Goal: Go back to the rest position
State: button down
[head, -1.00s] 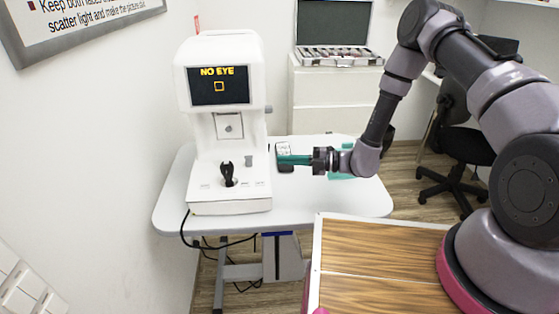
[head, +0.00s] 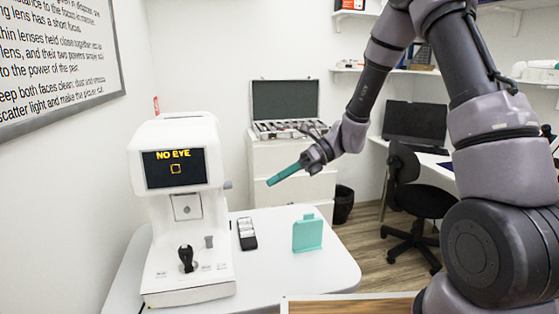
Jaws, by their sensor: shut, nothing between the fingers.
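My gripper (head: 272,183) is in the air above the white table, to the right of the eye-test machine. Its teal fingers are shut and hold nothing, pointing left and slightly down. The white eye-test machine (head: 160,268) stands on the table, with "NO EYE" and a small square on its dark screen (head: 175,168). A black joystick (head: 186,258) stands on its base. My arm fills the right side of the head view.
The white table (head: 275,272) bears a small dark case with white items (head: 247,234) and an upright teal block (head: 307,234). Behind are a cabinet (head: 312,195) with an open case (head: 285,105), a bin (head: 343,204), and a black chair (head: 412,195). A wall poster (head: 60,60) hangs at left.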

jog(key=s+d+r+n+t+h, duration=0.5)
jog(key=d+r+n, duration=0.4)
jog(key=d+r, duration=0.2)
jog(key=s+d+r+n+t+h, duration=0.5)
jog(key=s+d+r+n, duration=0.3)
jog(key=d+r, duration=0.3)
jog(key=d+n+t, duration=0.1)
jog(key=d, duration=0.2)
jog(key=shift+s+d+n, duration=0.15)
jog(key=shift+d+n, duration=0.15)
jog(key=shift+r, duration=0.1)
